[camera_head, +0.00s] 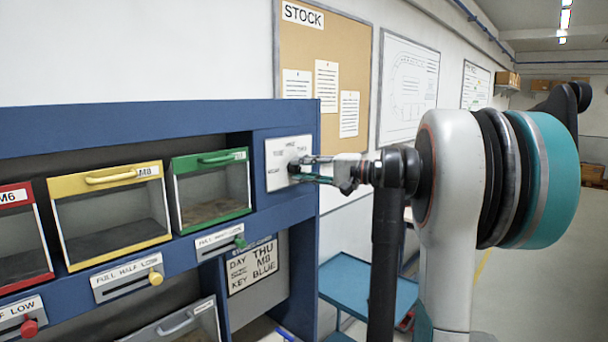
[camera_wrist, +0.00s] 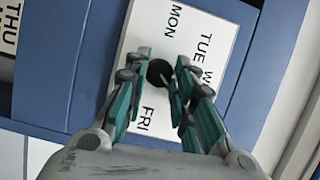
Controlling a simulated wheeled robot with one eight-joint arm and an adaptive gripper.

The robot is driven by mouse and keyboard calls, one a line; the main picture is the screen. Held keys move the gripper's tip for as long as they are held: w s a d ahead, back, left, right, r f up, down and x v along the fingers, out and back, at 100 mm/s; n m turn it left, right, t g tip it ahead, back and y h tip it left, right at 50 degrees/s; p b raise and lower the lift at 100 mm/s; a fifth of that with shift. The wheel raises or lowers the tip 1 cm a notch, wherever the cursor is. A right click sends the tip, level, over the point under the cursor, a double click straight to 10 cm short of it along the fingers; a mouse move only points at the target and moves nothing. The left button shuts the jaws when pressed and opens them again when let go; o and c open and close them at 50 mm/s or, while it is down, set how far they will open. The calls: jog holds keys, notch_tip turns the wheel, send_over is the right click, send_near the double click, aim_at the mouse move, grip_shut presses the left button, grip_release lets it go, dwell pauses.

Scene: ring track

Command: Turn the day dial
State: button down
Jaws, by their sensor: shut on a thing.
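The day dial has a white plate (camera_head: 275,182) on the blue rack's right post. In the wrist view the plate (camera_wrist: 140,30) shows MON, TUE, part of a W word and FRI around a round black knob (camera_wrist: 158,72). A light mark runs from the knob toward the lower right; its exact heading is hard to tell. My gripper (camera_head: 298,168) reaches the plate from the right and is shut on the knob, with a teal finger on each side of it in the wrist view (camera_wrist: 157,80). The fingers and palm hide the plate's lower part.
A card (camera_head: 252,266) below reads DAY THU, SIZE M8, KEY BLUE. Red (camera_head: 22,240), yellow (camera_head: 108,215) and green (camera_head: 210,190) bins stand left of the dial, with sliders below. A blue table (camera_head: 352,283) stands lower right. Open floor lies beyond my arm.

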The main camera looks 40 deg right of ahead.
jog(key=shift+f+m, duration=0.1)
jog(key=shift+m, duration=0.2)
dwell(0.4)
jog(key=c, duration=1.3)
grip_release()
jog(key=shift+c, duration=0.2)
jog(key=v, duration=1.2)
jog(key=shift+f, duration=0.25)
